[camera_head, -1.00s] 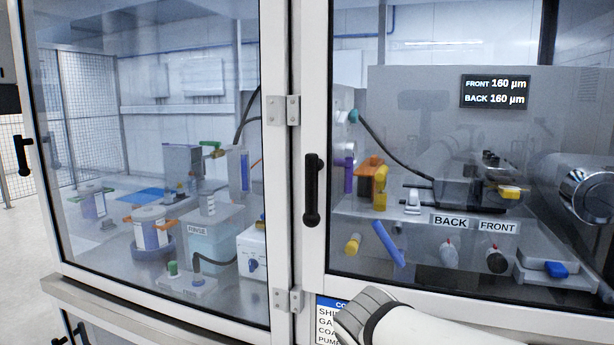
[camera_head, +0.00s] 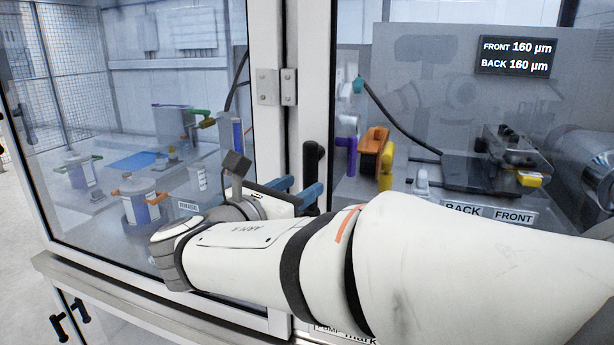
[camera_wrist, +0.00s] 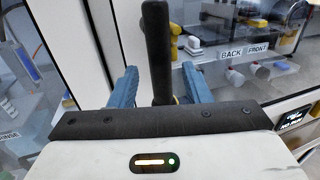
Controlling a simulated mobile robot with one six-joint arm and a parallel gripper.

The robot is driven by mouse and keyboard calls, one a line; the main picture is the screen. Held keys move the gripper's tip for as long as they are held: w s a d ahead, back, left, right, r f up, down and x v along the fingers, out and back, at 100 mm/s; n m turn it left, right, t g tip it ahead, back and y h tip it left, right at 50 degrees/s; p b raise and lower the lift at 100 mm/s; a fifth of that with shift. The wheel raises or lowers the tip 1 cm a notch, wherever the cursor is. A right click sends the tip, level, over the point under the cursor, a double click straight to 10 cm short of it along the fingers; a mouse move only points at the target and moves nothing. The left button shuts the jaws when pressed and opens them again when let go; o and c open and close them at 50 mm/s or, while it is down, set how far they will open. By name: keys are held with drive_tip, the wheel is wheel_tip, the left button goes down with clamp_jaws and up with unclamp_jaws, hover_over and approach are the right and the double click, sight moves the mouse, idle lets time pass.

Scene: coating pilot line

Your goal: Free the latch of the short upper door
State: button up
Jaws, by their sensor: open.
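A black upright bar handle (camera_head: 312,158) sits on the white frame of the right upper glass door (camera_head: 318,60), near the seam with the left upper door (camera_head: 150,60). My gripper (camera_head: 298,189) is at this handle, its two blue fingers pointing toward the door. In the wrist view the handle (camera_wrist: 157,45) stands upright between the spread blue fingers of my gripper (camera_wrist: 160,88), with a gap on each side. The handle's lower end is hidden behind my gripper. I cannot tell the latch's state; the right door looks closed.
Metal hinges (camera_head: 277,87) join the frames beside the seam. Behind the glass are bottles, hoses and a thickness display (camera_head: 515,56). Lower cabinet handles (camera_head: 70,318) show at bottom left. My arm covers the lower middle and right of the head view.

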sight(306, 184)
drive_tip(key=shift+p+x, duration=0.3)
drive_tip(key=shift+x, duration=1.8)
drive_tip(key=shift+c, duration=0.2)
clamp_jaws()
